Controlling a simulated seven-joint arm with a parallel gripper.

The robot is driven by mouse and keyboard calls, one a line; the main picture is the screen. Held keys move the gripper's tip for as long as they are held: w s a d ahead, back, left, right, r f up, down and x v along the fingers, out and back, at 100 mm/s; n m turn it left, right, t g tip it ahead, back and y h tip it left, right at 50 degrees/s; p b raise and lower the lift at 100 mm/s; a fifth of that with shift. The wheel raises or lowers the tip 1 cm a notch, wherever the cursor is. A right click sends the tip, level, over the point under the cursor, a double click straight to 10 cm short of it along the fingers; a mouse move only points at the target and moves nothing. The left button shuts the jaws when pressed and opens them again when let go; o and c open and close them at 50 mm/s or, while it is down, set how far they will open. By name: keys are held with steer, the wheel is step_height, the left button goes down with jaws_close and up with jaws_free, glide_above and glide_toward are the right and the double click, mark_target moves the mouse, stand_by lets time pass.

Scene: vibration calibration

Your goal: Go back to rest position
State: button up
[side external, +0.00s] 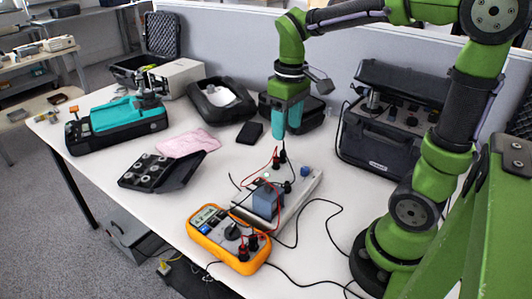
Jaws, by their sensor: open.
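My gripper (286,137) points down over the middle of the table. Its teal fingers are open and hold nothing that I can see. Just below them is a grey metal fixture (302,199) with a blue-grey block, red and black leads and black plugs on it. The fingertips are near a dark plug at the fixture's far end; I cannot tell whether they touch it. My green arm rises from its base at the right and arches over the table.
A yellow multimeter (228,238) lies at the front with cables. A black case (393,142) stands right of my gripper. A teal-topped device (117,122), black tray (152,173), pink cloth (189,142), and black pouch (250,132) lie left. Open cases (222,101) stand behind.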

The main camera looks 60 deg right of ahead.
steer(key=s+a+r+m+t+y, duration=0.2)
steer(key=s+a+m+t, duration=0.1)
steer(key=s+a+t, duration=0.3)
steer(key=shift+s+a+r+m+t, duration=0.3)
steer(key=shift+a+t, duration=0.1)
steer(key=shift+a, duration=0.45)
